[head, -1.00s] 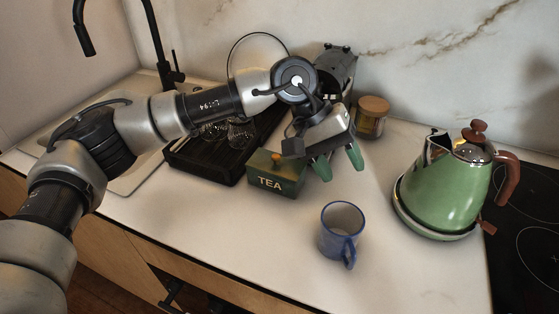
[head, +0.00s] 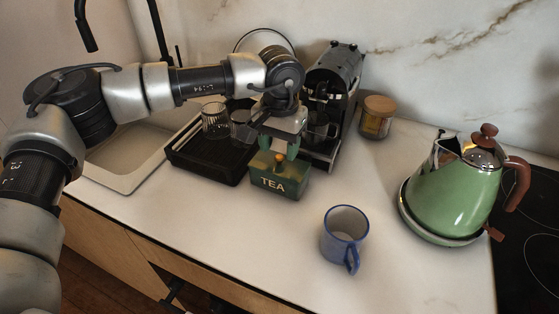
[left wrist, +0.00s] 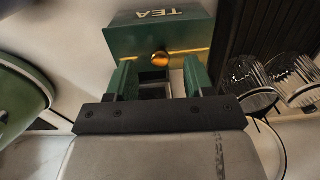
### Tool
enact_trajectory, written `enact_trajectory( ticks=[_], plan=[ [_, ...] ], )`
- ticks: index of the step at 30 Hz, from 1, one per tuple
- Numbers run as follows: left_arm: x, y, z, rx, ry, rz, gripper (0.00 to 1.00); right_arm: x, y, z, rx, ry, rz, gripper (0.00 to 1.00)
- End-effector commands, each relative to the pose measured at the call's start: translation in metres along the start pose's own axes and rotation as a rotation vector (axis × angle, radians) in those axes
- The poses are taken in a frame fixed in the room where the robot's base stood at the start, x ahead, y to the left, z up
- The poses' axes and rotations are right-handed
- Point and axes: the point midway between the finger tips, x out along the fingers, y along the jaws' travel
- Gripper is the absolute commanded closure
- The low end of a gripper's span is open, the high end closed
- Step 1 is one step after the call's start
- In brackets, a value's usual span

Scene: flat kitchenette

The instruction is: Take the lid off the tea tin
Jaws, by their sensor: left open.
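The green tea tin (head: 270,183) stands on the counter, marked TEA, with a small orange-gold knob (head: 279,157) on its lid. In the left wrist view the tin (left wrist: 150,38) is at the top, with the knob (left wrist: 160,59) just beyond and between the fingertips. My left gripper (head: 278,151) is over the tin, pointing down, with its green fingers apart on either side of the knob. In the left wrist view the gripper (left wrist: 158,72) is open and holds nothing. Whether the fingers touch the lid I cannot tell. My right gripper is not in view.
A black drying tray (head: 207,165) with glasses stands left of the tin. A coffee machine (head: 335,85) and a wooden-lidded jar (head: 376,118) are behind. A blue mug (head: 345,234) and a green kettle (head: 455,195) stand right. The counter in front is clear.

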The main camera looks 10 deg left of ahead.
Motion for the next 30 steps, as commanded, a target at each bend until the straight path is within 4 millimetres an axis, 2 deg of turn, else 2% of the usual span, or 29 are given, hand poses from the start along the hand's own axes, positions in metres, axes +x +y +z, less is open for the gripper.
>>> enact_trajectory(
  ticks=[1,6,13,24,30],
  plan=[
    [0.006,-0.001,0.000,0.000,-0.003,-0.001,0.48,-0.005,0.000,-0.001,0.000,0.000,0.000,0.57],
    [0.023,0.000,-0.001,-0.001,0.000,0.001,0.48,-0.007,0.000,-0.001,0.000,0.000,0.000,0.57],
    [0.025,0.000,-0.001,-0.001,0.001,0.001,0.48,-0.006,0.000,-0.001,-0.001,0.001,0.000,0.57],
    [0.025,0.000,-0.001,-0.001,0.001,0.001,1.00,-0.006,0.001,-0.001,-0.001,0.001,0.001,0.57],
    [0.024,0.000,-0.001,-0.001,0.001,0.001,1.00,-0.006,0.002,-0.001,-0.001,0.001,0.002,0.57]
  ],
)
